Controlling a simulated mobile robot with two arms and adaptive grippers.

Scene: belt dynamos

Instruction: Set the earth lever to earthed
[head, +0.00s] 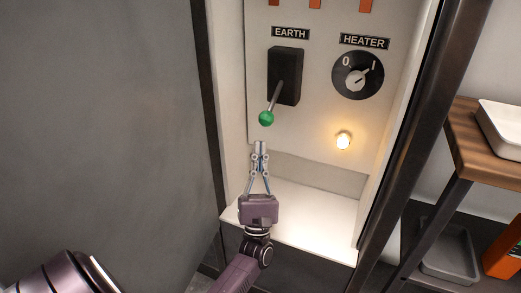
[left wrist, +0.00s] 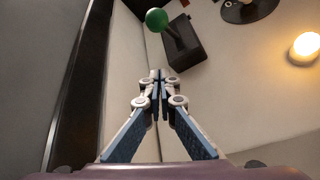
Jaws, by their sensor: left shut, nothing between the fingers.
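The earth lever is a metal rod with a green ball knob (head: 266,118) on a black housing (head: 286,76), below the EARTH label (head: 290,33). The rod slants out and down from the housing. In the left wrist view the green knob (left wrist: 157,19) is at the top, with the black housing (left wrist: 186,45) beside it. My left gripper (head: 261,146) is shut and empty, just below the knob in the head view, and apart from it. Its closed fingertips (left wrist: 160,75) show in the left wrist view. My right gripper is not in view.
The HEATER dial (head: 358,75) is right of the lever, with its pointer towards I. A lit lamp (head: 343,140) glows below it. The cabinet's dark right frame (head: 420,115) and the grey panel (head: 95,120) on the left flank the opening. A wooden shelf (head: 482,140) stands at right.

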